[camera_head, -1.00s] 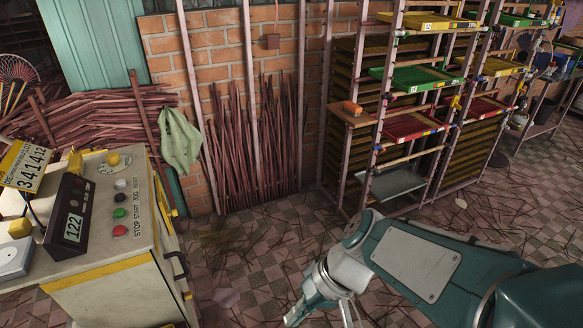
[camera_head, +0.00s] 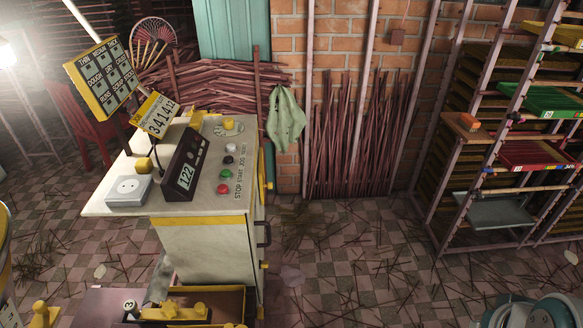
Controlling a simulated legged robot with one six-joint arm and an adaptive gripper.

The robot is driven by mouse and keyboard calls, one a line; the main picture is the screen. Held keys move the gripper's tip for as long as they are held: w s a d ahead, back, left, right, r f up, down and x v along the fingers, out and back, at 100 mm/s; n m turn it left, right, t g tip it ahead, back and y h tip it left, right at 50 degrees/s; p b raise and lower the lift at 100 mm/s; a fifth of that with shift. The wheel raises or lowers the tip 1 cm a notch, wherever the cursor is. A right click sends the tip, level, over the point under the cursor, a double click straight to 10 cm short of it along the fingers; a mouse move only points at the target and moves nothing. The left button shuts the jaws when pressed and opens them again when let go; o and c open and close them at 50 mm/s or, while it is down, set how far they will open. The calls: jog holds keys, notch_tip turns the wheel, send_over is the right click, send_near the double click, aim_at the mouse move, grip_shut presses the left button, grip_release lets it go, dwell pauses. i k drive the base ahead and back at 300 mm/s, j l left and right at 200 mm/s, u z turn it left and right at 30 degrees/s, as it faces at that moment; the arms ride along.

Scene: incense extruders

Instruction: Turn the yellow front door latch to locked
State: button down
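The white machine cabinet (camera_head: 200,262) stands left of centre, with yellow trim along its top edge. A dark handle (camera_head: 266,234) is on its right side, with small yellow fittings (camera_head: 264,265) near it. I cannot tell whether one of these is the front door latch, or how it is turned. A yellow knob (camera_head: 229,124) sits on a round dial on the cabinet top. Yellow parts (camera_head: 185,311) show on a low unit at the bottom edge, partly cut off. My gripper is out of view; only a piece of my arm shows at the bottom right.
Red, green, black and white buttons (camera_head: 225,174) and a 122 display (camera_head: 186,177) are on the cabinet top. A rack with coloured trays (camera_head: 540,100) stands at right. Bundled sticks (camera_head: 360,150) lean on the brick wall. The tiled floor (camera_head: 350,260) between is largely open, strewn with sticks.

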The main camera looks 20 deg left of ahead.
aim_at(262, 264)
jog(key=i+l+u, duration=0.1)
jog(key=l, duration=0.25)
jog(key=i+l+u, duration=0.15)
jog(key=i+l, duration=0.15)
jog(key=l+u, duration=0.1)
jog(key=u, duration=1.5)
